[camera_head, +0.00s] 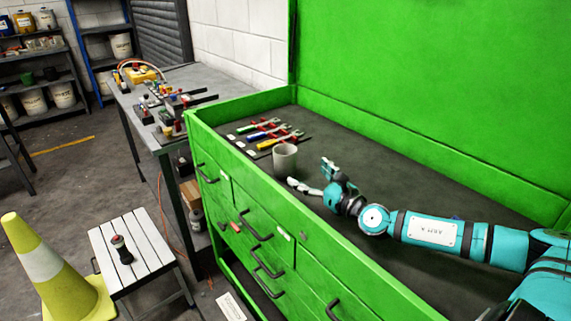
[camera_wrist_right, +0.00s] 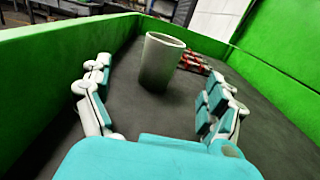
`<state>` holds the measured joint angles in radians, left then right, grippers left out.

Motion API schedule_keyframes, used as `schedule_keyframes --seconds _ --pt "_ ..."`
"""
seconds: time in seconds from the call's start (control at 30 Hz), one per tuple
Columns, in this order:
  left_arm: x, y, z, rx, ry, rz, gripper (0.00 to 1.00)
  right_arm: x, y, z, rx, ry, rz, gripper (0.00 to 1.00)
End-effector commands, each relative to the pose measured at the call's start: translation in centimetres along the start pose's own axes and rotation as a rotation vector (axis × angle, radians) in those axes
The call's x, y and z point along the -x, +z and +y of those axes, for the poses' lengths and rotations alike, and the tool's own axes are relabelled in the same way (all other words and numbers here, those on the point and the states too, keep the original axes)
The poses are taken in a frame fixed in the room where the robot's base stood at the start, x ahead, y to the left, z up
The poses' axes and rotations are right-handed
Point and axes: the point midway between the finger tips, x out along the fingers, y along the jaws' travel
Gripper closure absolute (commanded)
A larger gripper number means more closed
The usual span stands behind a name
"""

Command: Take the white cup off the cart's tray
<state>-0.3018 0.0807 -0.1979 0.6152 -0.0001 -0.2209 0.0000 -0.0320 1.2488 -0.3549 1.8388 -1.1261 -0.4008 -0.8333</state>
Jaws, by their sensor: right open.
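The white cup (camera_head: 285,158) looks light grey and stands upright on the dark tray top (camera_head: 350,140) of the green cart. In the right wrist view the cup (camera_wrist_right: 160,60) stands beyond my fingertips, roughly midway between them. My right gripper (camera_head: 312,176) reaches in from the right, low over the tray, with its fingers pointing toward the cup. In the right wrist view the right gripper (camera_wrist_right: 160,85) is open and empty, its fingers spread wide. The cup appears apart from both fingers. My left gripper is not in view.
Several coloured tools (camera_head: 268,132) lie on the tray behind the cup. The green cart's raised rim (camera_head: 240,160) runs along the front, with a tall green panel (camera_head: 430,70) at the back. A workbench (camera_head: 165,90), a small stool (camera_head: 135,250) and a yellow cone (camera_head: 45,270) stand left.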

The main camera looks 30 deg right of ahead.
Motion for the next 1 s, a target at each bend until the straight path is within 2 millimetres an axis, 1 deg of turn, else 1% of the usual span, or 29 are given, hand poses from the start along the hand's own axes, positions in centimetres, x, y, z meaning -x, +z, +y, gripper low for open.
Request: schedule_keyframes --seconds 0.03,0.1,0.3,0.4,0.63,0.8,0.9,1.0 --pt "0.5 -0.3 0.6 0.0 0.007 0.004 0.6 -0.8 0.4 0.0 -0.006 -0.001 -0.005 0.09" --pt "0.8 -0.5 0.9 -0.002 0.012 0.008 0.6 -1.7 0.5 0.2 -0.006 0.002 -0.005 0.09" --pt "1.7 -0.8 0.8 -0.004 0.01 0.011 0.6 -4.6 0.4 0.1 -0.004 0.001 -0.004 0.09" --pt "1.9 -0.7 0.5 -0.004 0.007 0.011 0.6 -5.6 0.3 0.1 -0.003 0.002 -0.003 0.09" --pt "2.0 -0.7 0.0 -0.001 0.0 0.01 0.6 -7.0 0.2 0.0 -0.002 0.002 -0.002 0.09" --pt "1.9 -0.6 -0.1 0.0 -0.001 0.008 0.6 -9.5 0.0 -0.6 -0.004 0.001 -0.003 0.09" --pt "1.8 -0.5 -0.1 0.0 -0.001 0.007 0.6 -10.8 0.0 -0.5 -0.004 0.002 -0.002 0.09" --pt "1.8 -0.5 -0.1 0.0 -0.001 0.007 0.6 -11.4 0.0 -0.6 -0.002 0.002 -0.001 0.09"
